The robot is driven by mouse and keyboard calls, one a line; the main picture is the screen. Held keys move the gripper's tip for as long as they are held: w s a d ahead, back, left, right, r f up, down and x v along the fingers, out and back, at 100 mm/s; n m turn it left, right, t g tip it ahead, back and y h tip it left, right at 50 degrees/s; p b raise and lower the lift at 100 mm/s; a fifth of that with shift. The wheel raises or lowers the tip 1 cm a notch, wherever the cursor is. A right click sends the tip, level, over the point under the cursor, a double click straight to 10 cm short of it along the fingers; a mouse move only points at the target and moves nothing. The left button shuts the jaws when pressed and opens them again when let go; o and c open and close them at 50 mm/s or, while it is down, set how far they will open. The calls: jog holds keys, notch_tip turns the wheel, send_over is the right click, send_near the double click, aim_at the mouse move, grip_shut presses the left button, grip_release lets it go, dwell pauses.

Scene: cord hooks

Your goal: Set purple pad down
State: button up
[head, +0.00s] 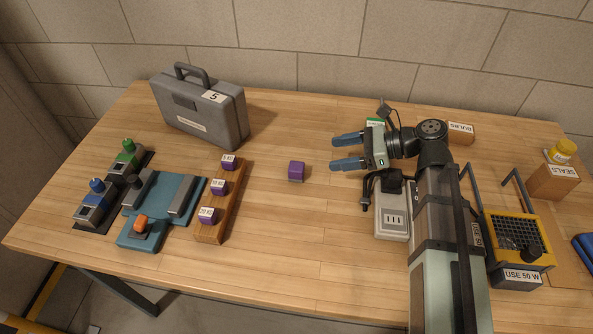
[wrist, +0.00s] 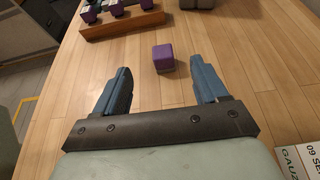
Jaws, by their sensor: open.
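A purple pad (head: 296,171), a small cube-like block, rests on the wooden table near its middle. It also shows in the wrist view (wrist: 163,59), beyond the fingertips and between their lines. My gripper (head: 333,153) is open and empty, to the right of the pad in the head view, with its blue fingers pointing towards it. There is a clear gap between the fingertips and the pad. The gripper's open fingers also show in the wrist view (wrist: 160,75). Several other purple blocks with white labels (head: 218,187) stand on a wooden rack to the left.
The wooden rack (head: 232,205) stands left of the pad, beside a blue fixture (head: 168,200). A grey case (head: 200,108) stands at the back left. A power socket block (head: 393,223) and a yellow-rimmed basket (head: 515,235) lie right. The table around the pad is clear.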

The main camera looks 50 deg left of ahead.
aim_at(296, 166)
jog(key=s+a+f+n+t+h, duration=0.1)
jog(key=s+n+t, duration=0.1)
jog(key=s+a+f+n+t+h, duration=0.1)
jog(key=s+n+t, duration=0.1)
jog(key=s+a+f+n+t+h, duration=0.1)
jog(key=s+f+n+t, duration=0.1)
jog(key=shift+s+n+h, duration=0.3)
jog(key=shift+s+n, duration=0.1)
jog(key=n+t, duration=0.2)
jog(key=s+n+t, duration=0.1)
jog(key=shift+a+h, duration=0.25)
jog(key=shift+h, duration=0.05)
jog(key=shift+s+a+r+n+t, duration=0.15)
jog(key=shift+s+r+n+t, duration=0.15)
jog(key=shift+n+t, duration=0.4)
notch_tip(296, 166, up, 6)
jog(key=s+a+f+n+t+y, duration=0.1)
jog(key=s+n+t, duration=0.2)
jog(key=n+t, duration=0.35)
jog(key=f, duration=0.2)
jog(key=f+g, duration=0.1)
jog(key=shift+w+f, duration=0.25)
jog(key=shift+w, duration=0.1)
jog(key=shift+w+a+f, duration=0.1)
jog(key=shift+a+f, duration=0.1)
jog(key=shift+f, duration=0.45)
jog(key=shift+x, duration=3.6)
jog(key=c, duration=1.1)
